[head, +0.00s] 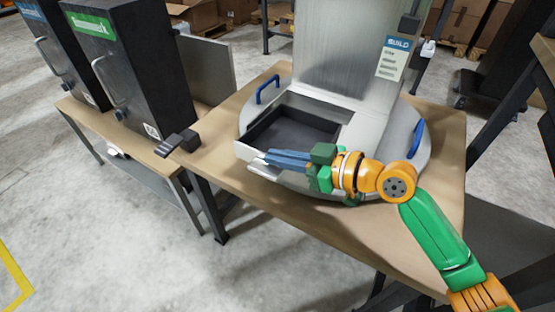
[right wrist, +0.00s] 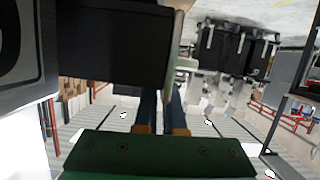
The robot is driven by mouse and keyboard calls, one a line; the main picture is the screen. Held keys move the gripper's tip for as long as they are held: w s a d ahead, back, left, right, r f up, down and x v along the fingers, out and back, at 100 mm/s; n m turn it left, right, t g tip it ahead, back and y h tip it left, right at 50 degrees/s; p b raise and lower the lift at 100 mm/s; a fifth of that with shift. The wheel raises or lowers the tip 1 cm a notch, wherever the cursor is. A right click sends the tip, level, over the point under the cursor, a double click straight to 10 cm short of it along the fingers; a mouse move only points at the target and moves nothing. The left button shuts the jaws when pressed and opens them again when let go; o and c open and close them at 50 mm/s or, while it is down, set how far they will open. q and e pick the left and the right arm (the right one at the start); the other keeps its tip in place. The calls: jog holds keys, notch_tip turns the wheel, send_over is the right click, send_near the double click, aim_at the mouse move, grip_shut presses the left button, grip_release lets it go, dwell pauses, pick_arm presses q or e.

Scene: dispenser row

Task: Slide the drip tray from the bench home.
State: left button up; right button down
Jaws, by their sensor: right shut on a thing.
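The drip tray (head: 252,155) is a shallow metal-rimmed tray with a dark inside. It sits low at the front of the tall metal dispenser (head: 335,55), its near end sticking out towards the lower left. My right gripper (head: 268,157) reaches in from the right, its blue fingers shut on the tray's near edge; the exact contact is partly hidden by the fingers. In the right wrist view the fingers (right wrist: 160,112) point up to a pale edge beside a dark panel, probably the tray. My left gripper is not in view.
The dispenser stands on a round metal base (head: 417,165) with blue handles (head: 267,89), on a wooden bench (head: 440,145). Black dispensers (head: 135,70) stand on another bench at the left. A small dark block (head: 177,143) is at that bench's edge. The floor in front is clear.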

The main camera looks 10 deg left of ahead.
aim_at(289, 147)
jog(key=shift+w+d+b, duration=0.3)
jog(key=shift+w+b, duration=0.25)
jog(key=shift+w, duration=0.15)
jog(key=shift+w+d+b, duration=0.25)
jog(key=shift+w+b, duration=0.3)
jog(key=shift+w, duration=0.15)
jog(key=shift+w+d+r, duration=0.1)
jog(key=shift+r, duration=0.05)
jog(key=shift+r, duration=0.1)
